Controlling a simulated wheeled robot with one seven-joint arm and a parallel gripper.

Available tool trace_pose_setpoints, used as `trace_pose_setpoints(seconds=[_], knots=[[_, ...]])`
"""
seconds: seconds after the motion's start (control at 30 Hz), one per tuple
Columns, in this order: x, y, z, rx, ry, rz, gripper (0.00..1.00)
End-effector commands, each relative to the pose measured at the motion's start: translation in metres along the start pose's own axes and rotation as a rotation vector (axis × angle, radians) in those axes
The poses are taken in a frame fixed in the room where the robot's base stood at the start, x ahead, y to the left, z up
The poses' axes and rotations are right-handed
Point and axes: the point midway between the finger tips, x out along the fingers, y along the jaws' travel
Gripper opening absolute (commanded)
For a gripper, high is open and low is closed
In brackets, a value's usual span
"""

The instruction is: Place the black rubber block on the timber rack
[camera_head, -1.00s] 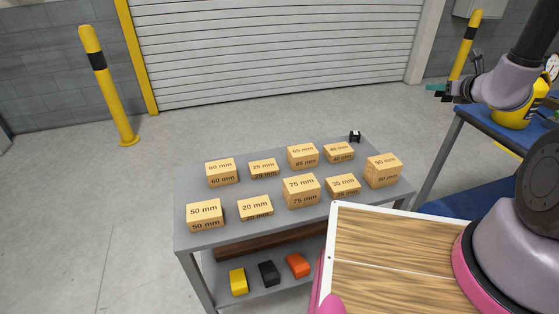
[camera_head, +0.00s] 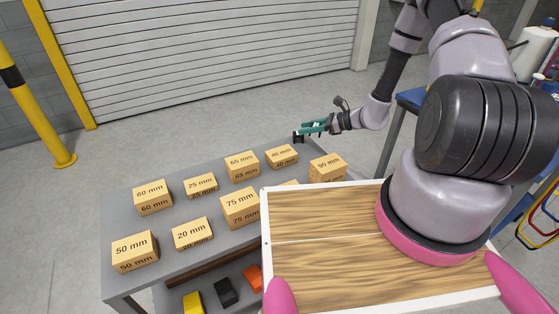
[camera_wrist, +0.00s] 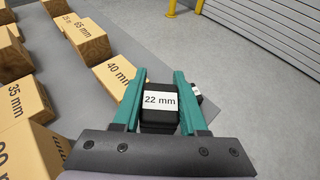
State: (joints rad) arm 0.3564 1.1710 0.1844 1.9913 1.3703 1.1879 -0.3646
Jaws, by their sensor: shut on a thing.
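The black block (camera_wrist: 160,105), labelled 22 mm, sits between the green fingers of my gripper (camera_wrist: 160,76) in the wrist view. In the head view the black block (camera_head: 298,138) shows small at the fingertips of my gripper (camera_head: 308,127), which is shut on it. The block is at the far right corner of the grey rack (camera_head: 118,224), which bears several labelled timber blocks. I cannot tell whether the block's underside touches the rack top. A small black and white part shows beyond the right finger in the wrist view.
The 40 mm timber block (camera_wrist: 115,74) is close left of my gripper. On the lower shelf lie a yellow block (camera_head: 193,303), another black block (camera_head: 226,292) and an orange block (camera_head: 253,278). A blue table (camera_head: 408,97) stands to the right. Open floor lies behind the rack.

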Motion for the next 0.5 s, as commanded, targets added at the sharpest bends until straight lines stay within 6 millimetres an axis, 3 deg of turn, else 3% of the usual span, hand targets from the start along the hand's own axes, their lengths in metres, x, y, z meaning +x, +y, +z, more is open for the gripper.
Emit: trace_pose_setpoints(seconds=[0.2, 0.5], knots=[[0.015, 0.001, -0.036, 0.004, 0.000, -0.001, 0.00], [0.026, 0.001, -0.063, 0.004, 0.001, -0.001, 0.00]])
